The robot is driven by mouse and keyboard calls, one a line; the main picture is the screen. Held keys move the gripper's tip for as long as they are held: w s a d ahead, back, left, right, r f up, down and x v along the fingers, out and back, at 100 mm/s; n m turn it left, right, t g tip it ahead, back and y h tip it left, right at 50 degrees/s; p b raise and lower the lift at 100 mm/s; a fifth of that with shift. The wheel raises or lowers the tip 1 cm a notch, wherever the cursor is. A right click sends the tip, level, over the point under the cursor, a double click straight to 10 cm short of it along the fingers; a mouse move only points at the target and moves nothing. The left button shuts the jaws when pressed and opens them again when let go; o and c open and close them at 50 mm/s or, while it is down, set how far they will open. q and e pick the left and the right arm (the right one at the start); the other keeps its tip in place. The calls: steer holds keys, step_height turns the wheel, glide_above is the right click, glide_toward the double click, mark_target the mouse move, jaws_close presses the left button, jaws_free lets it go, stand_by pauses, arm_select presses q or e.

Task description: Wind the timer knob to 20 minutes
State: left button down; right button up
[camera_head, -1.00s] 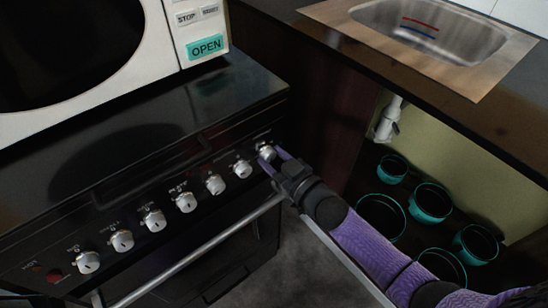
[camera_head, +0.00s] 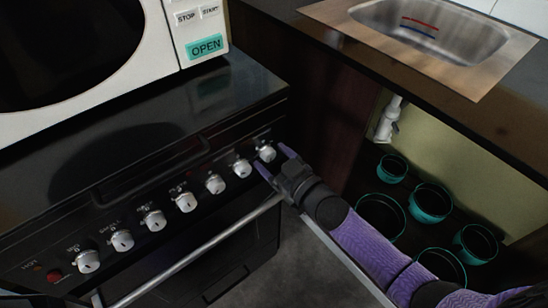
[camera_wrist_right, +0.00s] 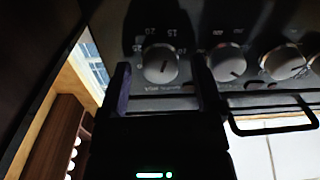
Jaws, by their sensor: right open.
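The timer knob (camera_head: 267,152) is the pale, rightmost knob on the black stove panel. In the right wrist view, the timer knob (camera_wrist_right: 160,63) shows between the two fingers, with a number scale including 20 and 15 printed around it. A dark mark shows on its face; its exact setting is hard to read. My right gripper (camera_head: 273,160) is open, its purple fingertips just in front of the knob and apart from it. Nothing is held. My left gripper is not in view.
More knobs (camera_head: 185,201) line the panel to the left. The oven handle bar (camera_head: 205,250) runs below them. A white microwave (camera_head: 165,40) stands above. A counter with a sink (camera_head: 430,35) is at right, with several teal-rimmed pots (camera_head: 430,203) beneath.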

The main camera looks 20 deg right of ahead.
steer(key=p+v, duration=0.3)
steer(key=v, duration=0.7)
steer(key=shift+a, duration=0.1)
steer(key=shift+n+t+h, duration=0.3)
steer(key=shift+h, duration=0.5)
steer(key=b+x, duration=0.1)
steer(key=x, duration=0.2)
steer(key=b+x, duration=0.1)
steer(key=x, duration=0.2)
steer(key=a+b+x, duration=0.1)
steer(key=x, duration=0.2)
steer(key=shift+f, duration=0.15)
steer(key=shift+w+a, duration=0.15)
steer(key=shift+w, duration=0.2)
